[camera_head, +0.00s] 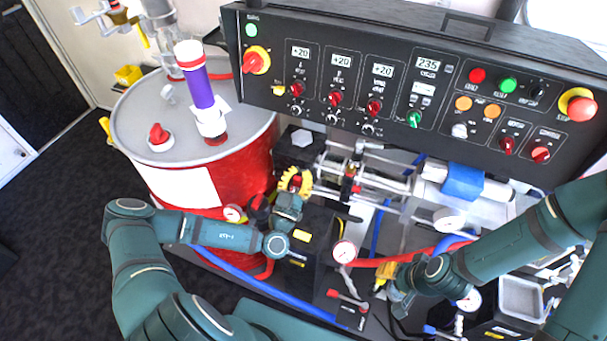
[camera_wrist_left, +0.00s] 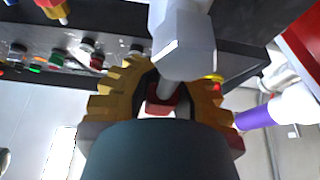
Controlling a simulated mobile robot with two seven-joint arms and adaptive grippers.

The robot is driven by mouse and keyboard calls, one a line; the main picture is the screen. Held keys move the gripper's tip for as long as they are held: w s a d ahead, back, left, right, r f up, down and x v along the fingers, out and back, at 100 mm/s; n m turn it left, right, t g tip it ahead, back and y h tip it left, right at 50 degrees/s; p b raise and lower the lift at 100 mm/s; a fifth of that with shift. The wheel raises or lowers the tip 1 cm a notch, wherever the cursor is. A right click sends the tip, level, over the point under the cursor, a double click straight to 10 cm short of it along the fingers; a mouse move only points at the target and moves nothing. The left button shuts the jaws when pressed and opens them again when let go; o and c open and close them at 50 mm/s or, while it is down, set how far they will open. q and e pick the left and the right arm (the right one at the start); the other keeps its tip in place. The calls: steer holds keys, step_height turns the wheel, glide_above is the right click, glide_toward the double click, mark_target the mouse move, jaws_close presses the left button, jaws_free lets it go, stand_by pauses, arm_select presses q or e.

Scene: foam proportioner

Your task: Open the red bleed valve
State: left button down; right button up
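My left gripper (camera_head: 296,181), with ridged yellow fingers, is in the middle of the head view at the equipment right of the red drum. A small red part (camera_head: 297,182) shows between its fingers; it looks like a valve handle, possibly the red bleed valve. In the left wrist view the spread fingers (camera_wrist_left: 165,85) stand on either side of this red part (camera_wrist_left: 163,101). Contact cannot be made out. A pale fitting (camera_wrist_left: 184,45) covers part of the view there. My right gripper (camera_head: 398,292) is low among hoses, its fingers mostly hidden.
The red drum (camera_head: 185,188) stands at left with a purple-and-white tube (camera_head: 200,95) on top. The black control panel (camera_head: 405,75) overhangs the pipes. Pressure gauges (camera_head: 344,251), a red lever (camera_head: 334,294) and red and blue hoses crowd the front.

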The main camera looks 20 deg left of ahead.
arm_select(q)
steer(key=shift+s+f, duration=0.15)
steer(key=shift+f, duration=0.1)
steer(key=c, duration=1)
jaws_free()
steer(key=shift+s+a+r, duration=0.1)
steer(key=shift+a, duration=0.05)
steer(key=shift+c, duration=0.2)
steer(key=shift+o, duration=1.1)
steer(key=shift+s+r, duration=0.1)
steer(key=v, duration=1.1)
steer(key=shift+s+f, duration=0.25)
steer(key=shift+s, duration=0.05)
